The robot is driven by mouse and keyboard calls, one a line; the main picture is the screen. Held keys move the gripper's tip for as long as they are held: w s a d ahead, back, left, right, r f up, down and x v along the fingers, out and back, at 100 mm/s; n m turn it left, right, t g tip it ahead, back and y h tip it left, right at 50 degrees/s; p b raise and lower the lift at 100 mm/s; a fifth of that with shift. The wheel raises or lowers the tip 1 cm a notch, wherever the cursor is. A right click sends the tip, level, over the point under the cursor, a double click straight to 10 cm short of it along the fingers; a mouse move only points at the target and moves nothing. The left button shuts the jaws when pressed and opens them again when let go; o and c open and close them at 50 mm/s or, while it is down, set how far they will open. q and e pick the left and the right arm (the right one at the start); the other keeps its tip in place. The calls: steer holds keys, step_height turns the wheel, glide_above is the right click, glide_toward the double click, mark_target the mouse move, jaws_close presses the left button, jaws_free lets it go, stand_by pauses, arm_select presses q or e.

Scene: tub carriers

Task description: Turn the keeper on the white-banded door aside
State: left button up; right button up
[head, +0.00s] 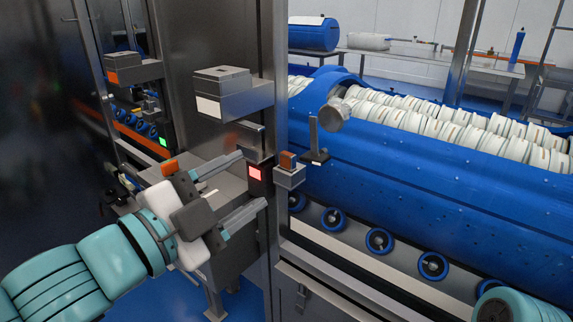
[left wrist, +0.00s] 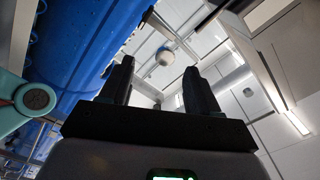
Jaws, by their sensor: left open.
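A grey box with a white band (head: 208,106) is fixed to the steel door post. On the right side of the post, a dark upright bar (head: 314,135) stands on a small bracket, beside a round metal knob (head: 333,115); I cannot tell for sure which part is the keeper. My left gripper (head: 252,179) is open and empty, its two fingers pointing right towards the post, left of the bar and apart from it. Its fingers also show in the left wrist view (left wrist: 158,75), spread with nothing between them. My right gripper is not in view.
A red-lit indicator (head: 255,174) and a block with an orange top (head: 288,174) sit near my left fingertips. A long blue tub (head: 420,170) of white discs lies on rollers (head: 379,241) to the right. An orange-banded box (head: 130,73) is at the left.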

mark_target(309, 161)
arm_select(q)
steer(key=w+d+f+n, duration=0.1)
steer(key=w+d+n, duration=0.2)
steer(key=w+n, duration=0.1)
steer(key=w+d+f+n, duration=0.1)
steer(key=w+d+n, duration=0.3)
steer(key=w, duration=0.1)
steer(key=w+d+f+n, duration=0.1)
steer(key=w+d+n, duration=0.2)
steer(key=w+n, duration=0.2)
steer(key=shift+w+d+f+p, duration=0.15)
steer(key=shift+w+d+p, duration=0.15)
steer(key=shift+p, duration=0.05)
